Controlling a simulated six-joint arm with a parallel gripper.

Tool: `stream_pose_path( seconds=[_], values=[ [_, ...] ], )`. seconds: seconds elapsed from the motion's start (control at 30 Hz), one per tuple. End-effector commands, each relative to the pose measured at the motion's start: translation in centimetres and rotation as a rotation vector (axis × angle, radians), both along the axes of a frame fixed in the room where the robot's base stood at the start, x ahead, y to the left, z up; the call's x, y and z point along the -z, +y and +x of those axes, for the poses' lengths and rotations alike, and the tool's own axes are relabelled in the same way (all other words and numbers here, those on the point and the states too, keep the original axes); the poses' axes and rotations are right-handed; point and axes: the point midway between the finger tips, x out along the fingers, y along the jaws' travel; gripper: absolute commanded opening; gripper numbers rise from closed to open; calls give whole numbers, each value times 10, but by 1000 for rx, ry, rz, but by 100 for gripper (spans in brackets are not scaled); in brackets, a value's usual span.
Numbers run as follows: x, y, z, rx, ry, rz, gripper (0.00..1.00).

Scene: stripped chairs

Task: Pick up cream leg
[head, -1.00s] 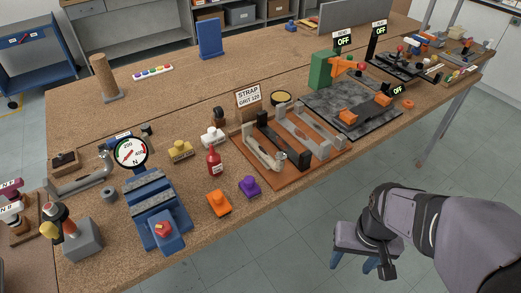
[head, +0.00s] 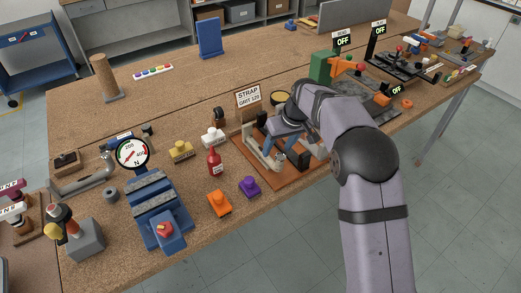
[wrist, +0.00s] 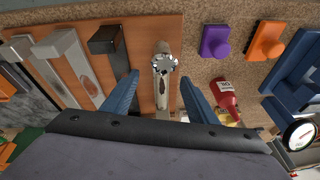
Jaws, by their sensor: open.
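The cream leg (head: 259,155) lies at the left end of the row of legs on the orange-brown board (head: 283,183). In the wrist view the cream leg (wrist: 162,86) is in the middle, with a metal fitting at its far end. My gripper (wrist: 159,80) is open and points down over the board. Its blue fingers stand on either side of the leg, and I see no finger closed on it. In the head view my gripper (head: 283,137) and arm hide part of the board and the other legs.
A black leg (wrist: 108,44) lies left of the cream leg in the wrist view, with grey legs (wrist: 65,55) beyond. A red bottle (wrist: 225,95) stands close to the right finger. Purple (head: 250,187) and orange (head: 219,203) knobbed blocks stand near the board.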

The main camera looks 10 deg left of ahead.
Motion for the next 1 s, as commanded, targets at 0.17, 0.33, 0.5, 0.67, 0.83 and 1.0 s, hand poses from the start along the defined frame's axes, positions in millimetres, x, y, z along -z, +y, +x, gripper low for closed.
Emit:
stream_pose_path(
  seconds=[0.17, 0.33, 0.5, 0.67, 0.83, 1.0],
  values=[
    [13, 33, 28, -125, -105, -8, 53],
    [15, 42, 36, -161, -138, -11, 53],
    [19, 43, 37, -162, -138, -12, 53],
    [29, 47, 40, -162, -137, -12, 53],
    [34, 48, 42, -160, -139, -12, 53],
    [38, 50, 42, -161, -137, -12, 53]
  ],
)
